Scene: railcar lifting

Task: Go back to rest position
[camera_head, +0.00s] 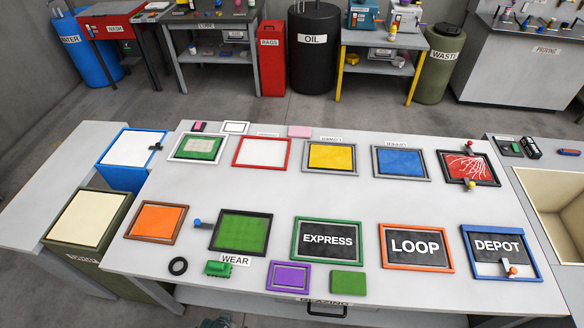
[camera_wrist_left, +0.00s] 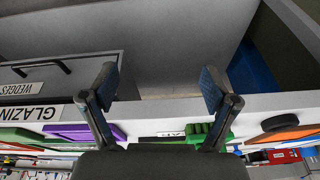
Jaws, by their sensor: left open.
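My left gripper (camera_wrist_left: 160,86) is open and empty in the left wrist view, its two dark fingers spread apart with blue pads. It is in front of the grey worktable's front edge (camera_wrist_left: 150,110), with nothing between the fingertips. A small dark teal part at the bottom edge of the head view (camera_head: 216,322) may be the tip of this gripper. My right gripper is in neither view.
The worktable (camera_head: 330,190) holds several framed panels, including EXPRESS (camera_head: 328,241), LOOP (camera_head: 415,246) and DEPOT (camera_head: 499,246). A green toy-like piece (camera_head: 219,269) and black ring (camera_head: 178,266) lie near the front. A drawer handle (camera_head: 326,311) sticks out in front.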

